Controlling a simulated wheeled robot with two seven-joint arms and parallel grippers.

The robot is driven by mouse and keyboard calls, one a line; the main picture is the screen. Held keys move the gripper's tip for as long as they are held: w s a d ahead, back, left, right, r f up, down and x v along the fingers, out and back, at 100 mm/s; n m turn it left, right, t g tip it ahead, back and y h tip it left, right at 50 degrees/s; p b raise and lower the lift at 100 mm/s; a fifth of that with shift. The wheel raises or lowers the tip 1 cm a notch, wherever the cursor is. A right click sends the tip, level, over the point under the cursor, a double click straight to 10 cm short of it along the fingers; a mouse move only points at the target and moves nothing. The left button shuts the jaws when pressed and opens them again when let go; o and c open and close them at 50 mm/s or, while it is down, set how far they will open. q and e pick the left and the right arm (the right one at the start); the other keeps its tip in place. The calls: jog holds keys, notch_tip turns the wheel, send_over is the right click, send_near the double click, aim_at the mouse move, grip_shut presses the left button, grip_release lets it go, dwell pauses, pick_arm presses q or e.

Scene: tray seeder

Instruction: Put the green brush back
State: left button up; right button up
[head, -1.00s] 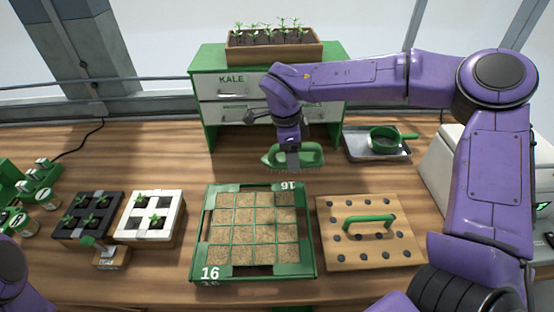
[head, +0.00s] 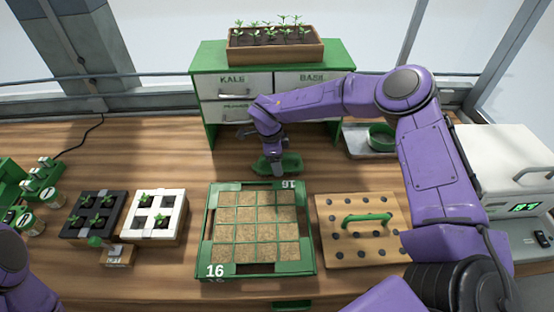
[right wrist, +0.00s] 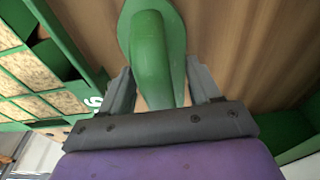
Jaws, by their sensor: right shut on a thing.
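The green brush (head: 292,163) is behind the seed tray (head: 212,232), in front of the drawer cabinet. My right gripper (head: 273,163) is shut on it from above. In the right wrist view the brush's rounded green handle (right wrist: 153,55) lies between the two grey fingers (right wrist: 160,72). The brush's underside is hidden, and I cannot tell whether it touches the table. My left gripper is out of view; only a bit of my left arm shows at the lower left.
A wooden dibber board (head: 330,255) with a green handle stands right of the seed tray. A metal tray (head: 358,146) with a green sieve (head: 381,137) is partly behind my right arm. The green drawer cabinet (head: 200,60) stands behind. Black and white seedling trays (head: 181,228) are left.

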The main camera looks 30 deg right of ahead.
jog(key=o, duration=0.9)
jog(key=shift+c, duration=0.2)
jog(key=shift+o, duration=1.3)
jog(key=shift+f, duration=0.1)
jog(key=r+b, duration=0.1)
jog(key=r, duration=0.2)
jog(key=a+r+b, duration=0.1)
jog(key=r, duration=0.3)
jog(key=r+b, duration=0.1)
jog(key=r, duration=0.3)
jog(key=shift+w+a+r, duration=0.2)
jog(key=shift+w+a, duration=0.1)
jog(key=shift+w, duration=0.1)
jog(key=shift+r, duration=0.45)
